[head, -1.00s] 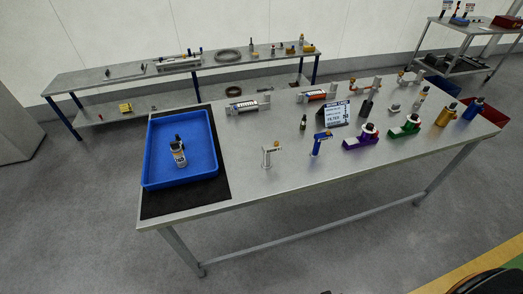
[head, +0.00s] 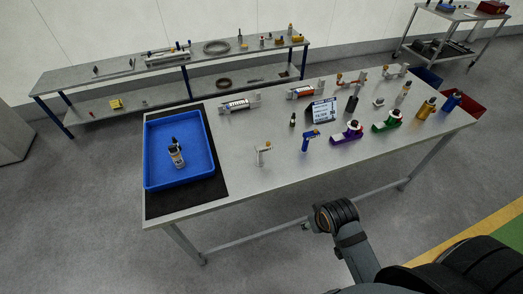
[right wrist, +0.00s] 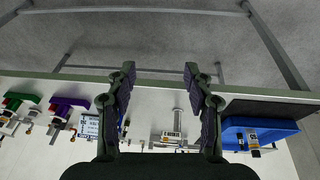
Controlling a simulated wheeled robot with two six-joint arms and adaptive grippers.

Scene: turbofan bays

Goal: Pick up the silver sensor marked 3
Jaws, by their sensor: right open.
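A silver T-shaped part (head: 263,153) stands on the front middle of the metal table (head: 250,183); no mark can be read on it. In the right wrist view the silver part (right wrist: 177,118) shows between my fingers, beyond them and apart from them. My right gripper (right wrist: 160,73) is open and empty. A similar blue part (head: 309,141) stands to the right of the silver one. Another silver cylinder part (head: 237,105) lies farther back. My left gripper is out of view.
A blue tray (head: 149,178) with a bottle-like part (head: 176,157) sits on a black mat at the left. A sign (head: 322,110), purple (head: 347,134) and green (head: 387,122) parts stand to the right. The table's front edge is clear near the silver part.

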